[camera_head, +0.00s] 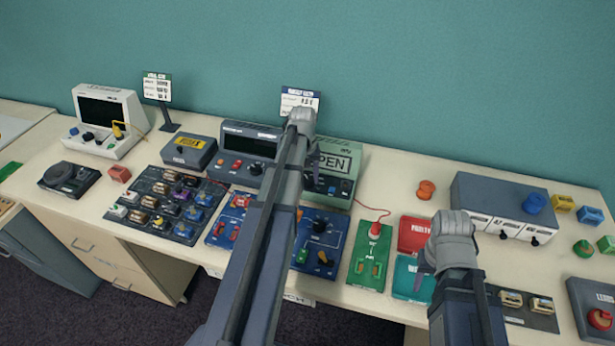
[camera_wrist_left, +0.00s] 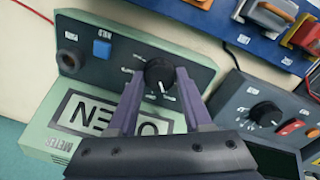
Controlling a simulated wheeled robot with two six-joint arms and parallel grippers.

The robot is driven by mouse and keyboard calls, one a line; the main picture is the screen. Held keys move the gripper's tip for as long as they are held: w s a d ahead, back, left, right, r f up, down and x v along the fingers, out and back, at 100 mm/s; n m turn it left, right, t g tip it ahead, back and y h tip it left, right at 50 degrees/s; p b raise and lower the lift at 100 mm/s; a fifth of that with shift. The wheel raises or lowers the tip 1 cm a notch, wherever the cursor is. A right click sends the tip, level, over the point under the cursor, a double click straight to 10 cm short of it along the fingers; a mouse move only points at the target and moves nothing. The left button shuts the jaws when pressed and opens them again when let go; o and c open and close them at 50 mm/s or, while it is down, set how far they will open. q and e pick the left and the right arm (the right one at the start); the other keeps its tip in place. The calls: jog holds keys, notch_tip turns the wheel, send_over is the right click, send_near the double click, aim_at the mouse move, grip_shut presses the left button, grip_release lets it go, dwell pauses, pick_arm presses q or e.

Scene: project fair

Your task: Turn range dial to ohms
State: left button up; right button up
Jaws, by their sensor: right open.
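The green meter (camera_head: 351,152) stands near the back of the table, its display reading OPEN. In the left wrist view the meter (camera_wrist_left: 37,135) appears upside down, with a black range dial (camera_wrist_left: 159,75) on its dark panel. The dial has a white pointer line and small printed marks around it, too small to read. My left gripper (camera_head: 312,165) reaches over the meter. In the wrist view the two fingertips of this left gripper (camera_wrist_left: 160,72) lie on either side of the dial; whether they touch it is unclear. My right gripper (camera_head: 452,225) is open, above the table at the right.
A dark grey instrument (camera_head: 238,168) with a knob stands just left of the meter. Blue switch boards (camera_head: 330,238) and a green board (camera_head: 370,262) lie in front. A grey drawer box (camera_head: 490,195) stands at the right. A sign (camera_head: 300,99) stands behind my left gripper.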

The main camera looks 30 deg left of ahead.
aim_at(307, 180)
pick_arm(q)
jog(key=o, duration=0.4)
jog(key=shift+r, duration=0.15)
pick_arm(e)
jog(key=shift+r, duration=0.15)
pick_arm(q)
jog(key=r+p, duration=0.3)
jog(key=p, duration=0.1)
jog(key=r+p, duration=0.4)
jog(key=shift+s+a+r, duration=0.15)
jog(key=shift+a+r, duration=0.05)
jog(key=shift+r, duration=0.1)
pick_arm(e)
notch_tip(307, 180, up, 8)
jog(key=shift+f, duration=0.25)
